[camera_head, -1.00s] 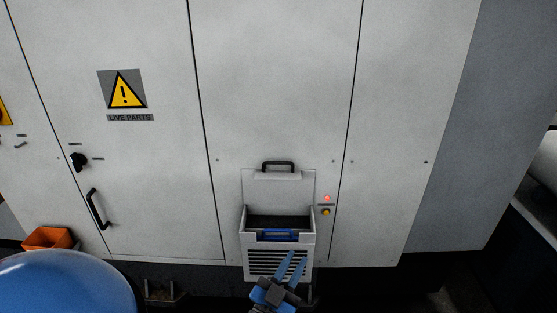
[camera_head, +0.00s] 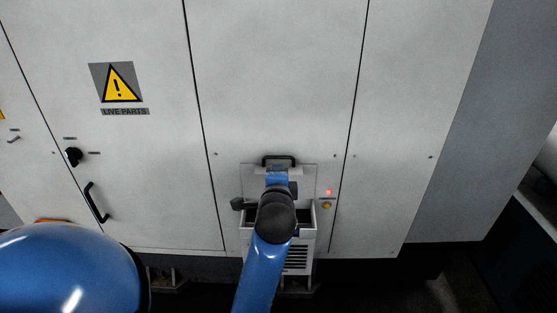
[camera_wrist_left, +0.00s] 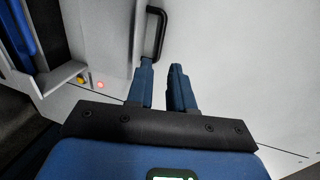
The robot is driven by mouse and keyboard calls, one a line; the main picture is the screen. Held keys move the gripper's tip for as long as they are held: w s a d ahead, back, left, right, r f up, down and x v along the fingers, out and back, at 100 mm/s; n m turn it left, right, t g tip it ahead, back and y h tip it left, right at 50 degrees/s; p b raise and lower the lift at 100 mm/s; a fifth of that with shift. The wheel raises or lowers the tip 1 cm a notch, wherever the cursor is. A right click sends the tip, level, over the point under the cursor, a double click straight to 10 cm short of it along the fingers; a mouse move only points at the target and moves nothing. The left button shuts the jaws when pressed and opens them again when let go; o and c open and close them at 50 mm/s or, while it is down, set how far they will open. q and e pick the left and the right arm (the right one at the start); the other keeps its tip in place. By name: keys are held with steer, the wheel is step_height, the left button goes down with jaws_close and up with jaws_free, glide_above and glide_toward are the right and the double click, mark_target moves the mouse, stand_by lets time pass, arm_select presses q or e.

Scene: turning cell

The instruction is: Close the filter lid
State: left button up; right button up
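The filter lid (camera_head: 250,178) is a pale panel standing raised against the cabinet, above the white filter box (camera_head: 307,240). Its black handle (camera_head: 279,158) is near its top edge; in the left wrist view the handle (camera_wrist_left: 160,35) is just beyond the fingers. My left arm reaches up in front of the box and lid. My left gripper (camera_wrist_left: 161,66) is open, with a gap between its two blue fingers. One fingertip overlaps the handle's near end; I cannot tell whether they touch. In the head view the fingertips are hard to make out. My right gripper is not in view.
A red light (camera_head: 328,192) and a yellow button (camera_head: 327,205) are on the cabinet just right of the lid. A blue part (camera_wrist_left: 18,30) shows at the left edge of the wrist view. A black door handle (camera_head: 96,202) is farther left. The cabinet front above is flat.

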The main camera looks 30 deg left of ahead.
mark_target(279, 159)
arm_select(q)
steer(key=p+x, duration=0.2)
steer(key=x, duration=0.7)
steer(key=shift+w+a, duration=0.1)
steer(key=shift+w, duration=0.2)
steer(key=shift+w+a+f, duration=0.2)
steer(key=shift+w+a, duration=0.15)
steer(key=shift+w, duration=0.15)
jaws_close()
stand_by(0.8)
